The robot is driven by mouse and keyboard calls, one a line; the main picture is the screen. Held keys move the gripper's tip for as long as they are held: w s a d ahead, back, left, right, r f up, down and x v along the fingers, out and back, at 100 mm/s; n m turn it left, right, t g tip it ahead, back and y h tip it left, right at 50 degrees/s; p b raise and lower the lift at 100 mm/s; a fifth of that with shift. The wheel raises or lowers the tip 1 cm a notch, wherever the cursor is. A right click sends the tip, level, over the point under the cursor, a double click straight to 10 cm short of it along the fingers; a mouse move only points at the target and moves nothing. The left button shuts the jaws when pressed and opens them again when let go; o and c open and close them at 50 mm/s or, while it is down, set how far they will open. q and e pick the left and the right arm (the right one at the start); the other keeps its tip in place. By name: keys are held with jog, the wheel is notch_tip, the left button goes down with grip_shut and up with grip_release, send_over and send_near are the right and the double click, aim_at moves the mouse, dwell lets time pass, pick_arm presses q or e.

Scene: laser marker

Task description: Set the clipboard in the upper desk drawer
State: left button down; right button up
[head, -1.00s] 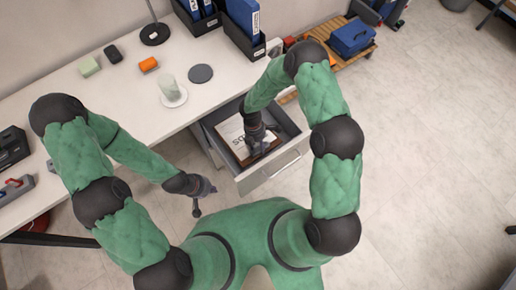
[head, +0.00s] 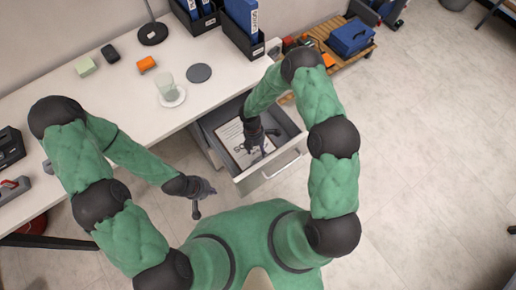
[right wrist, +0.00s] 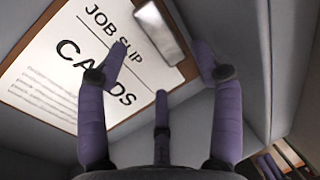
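The clipboard (head: 230,137), a brown board with a white sheet and a metal clip, lies inside the open upper desk drawer (head: 288,163). In the right wrist view the clipboard (right wrist: 52,92) shows its "Job Slip Cards" print and lies slantwise against the drawer's inner wall (right wrist: 240,50). My right gripper (head: 262,150) is over the drawer, above the clip end. Its fingers (right wrist: 160,75) are spread, with nothing gripped between them. My left gripper (head: 205,197) hangs empty in front of the desk, left of the drawer, its fingers apart.
The white desk (head: 130,110) holds a glass on a white coaster (head: 172,97), a dark round coaster (head: 199,73), an orange block (head: 147,64) and a lamp base (head: 153,34). Blue binders (head: 243,15) stand at the back. The floor right of the drawer is clear.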

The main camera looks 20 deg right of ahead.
jog(key=p+v, duration=0.5)
jog(key=v, duration=0.7)
jog(key=shift+r, duration=0.15)
